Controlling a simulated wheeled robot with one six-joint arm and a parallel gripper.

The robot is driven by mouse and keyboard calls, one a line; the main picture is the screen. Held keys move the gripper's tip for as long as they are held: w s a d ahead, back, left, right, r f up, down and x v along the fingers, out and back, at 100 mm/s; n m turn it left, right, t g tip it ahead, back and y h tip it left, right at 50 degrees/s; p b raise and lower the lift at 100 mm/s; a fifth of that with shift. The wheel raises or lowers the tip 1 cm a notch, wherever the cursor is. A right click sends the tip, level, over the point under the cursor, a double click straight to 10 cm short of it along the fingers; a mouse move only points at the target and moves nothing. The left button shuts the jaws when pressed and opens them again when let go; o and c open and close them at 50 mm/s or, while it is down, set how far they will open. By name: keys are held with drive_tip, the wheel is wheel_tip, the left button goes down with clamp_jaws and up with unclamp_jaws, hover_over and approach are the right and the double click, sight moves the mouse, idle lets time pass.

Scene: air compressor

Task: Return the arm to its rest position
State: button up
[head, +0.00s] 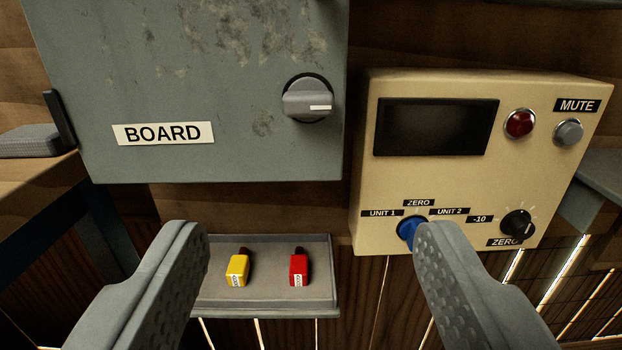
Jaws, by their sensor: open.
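My gripper (310,240) shows at the bottom of the head view. Its two grey fingers are wide apart with nothing held between them. Between the fingers, farther back, a grey tray (325,306) holds a yellow padlock-like piece (237,270) and a red one (299,270). The right fingertip overlaps the lower part of a blue knob (406,230) on the beige control box (365,190). I cannot tell whether it touches the knob.
A grey cabinet labelled BOARD (230,80) with a rotary handle (308,99) fills the upper left. The beige box carries a dark screen (435,127), a red lamp (520,123), a grey MUTE button (568,133) and a black knob (517,224). Wooden planks stand behind.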

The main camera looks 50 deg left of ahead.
drive_tip(key=s+d+r+m+t+h, duration=0.3)
drive_tip(key=s+d+r+h, duration=0.1)
drive_tip(key=d+r, duration=0.25)
drive_tip(key=s+d+r+m+t+h, duration=0.2)
drive_tip(key=s+d+r+t+h, duration=0.15)
drive_tip(key=d+r, duration=0.35)
drive_tip(key=s+d+m+h, duration=0.2)
drive_tip(key=s+d+h, duration=0.1)
drive_tip(key=s, duration=0.6)
drive_tip(key=s+d+r+m+g+h, duration=0.1)
drive_tip(key=s+d+m+h, duration=0.1)
drive_tip(key=s+d, duration=0.4)
drive_tip(key=s+h, duration=0.1)
drive_tip(key=s, duration=0.1)
drive_tip(key=shift+s+r, duration=0.2)
drive_tip(key=shift+s, duration=0.2)
drive_tip(key=shift+d, duration=0.1)
idle(1.1)
